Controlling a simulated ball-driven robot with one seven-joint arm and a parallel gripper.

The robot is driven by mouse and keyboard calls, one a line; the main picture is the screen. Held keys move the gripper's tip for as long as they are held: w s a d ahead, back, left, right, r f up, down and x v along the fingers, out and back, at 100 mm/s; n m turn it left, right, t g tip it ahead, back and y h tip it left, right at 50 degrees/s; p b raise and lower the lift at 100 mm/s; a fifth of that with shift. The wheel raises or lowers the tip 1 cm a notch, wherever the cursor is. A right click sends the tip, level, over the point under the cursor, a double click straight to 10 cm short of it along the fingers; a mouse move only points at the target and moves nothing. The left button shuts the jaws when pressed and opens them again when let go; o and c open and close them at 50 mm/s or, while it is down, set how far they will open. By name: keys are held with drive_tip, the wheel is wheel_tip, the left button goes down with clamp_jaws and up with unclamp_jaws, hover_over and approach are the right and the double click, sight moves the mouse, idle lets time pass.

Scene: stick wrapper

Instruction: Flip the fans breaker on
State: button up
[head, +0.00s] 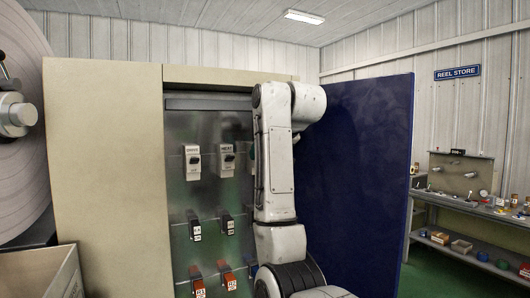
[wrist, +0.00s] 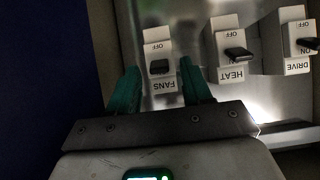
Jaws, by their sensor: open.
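In the head view my arm hides my gripper and nearly all of the fans breaker.
The heat breaker (head: 226,160) and drive breaker (head: 192,162) share the fans breaker's row. Black switches (head: 194,225) and orange ones (head: 197,281) sit below. A blue cabinet door (head: 355,180) stands open at right. A large reel (head: 22,160) is at far left.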

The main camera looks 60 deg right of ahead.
drive_tip(key=b+v, duration=0.1)
drive_tip(key=v, duration=0.9)
drive_tip(key=shift+s+a+r, duration=0.2)
drive_tip(key=shift+s, duration=0.1)
idle(0.4)
